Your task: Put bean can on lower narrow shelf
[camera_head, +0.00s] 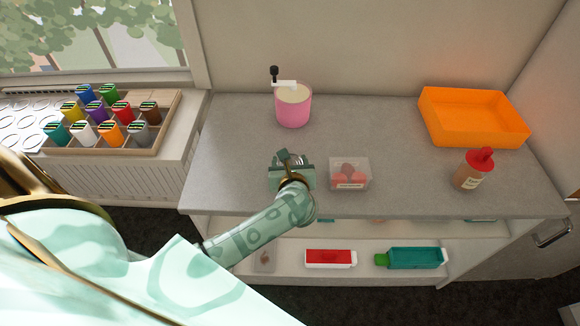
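My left gripper (286,157) is over the grey counter, left of a clear box. Its fingers are small and seen from above, so I cannot tell whether they are open or shut, or whether anything is between them. I cannot make out a bean can anywhere in this view. Under the counter's front edge is a pale shelf (367,269) holding a red and white carton (330,259), a teal bottle with a green cap (412,258) and a small clear container (265,261). My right gripper is not in view.
The counter (395,185) bears a pink pot (293,108), a clear box of red round items (349,174), an orange tray (471,138) and a red-capped bottle (470,176). A wooden rack (160,132) of several coloured containers stands left.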

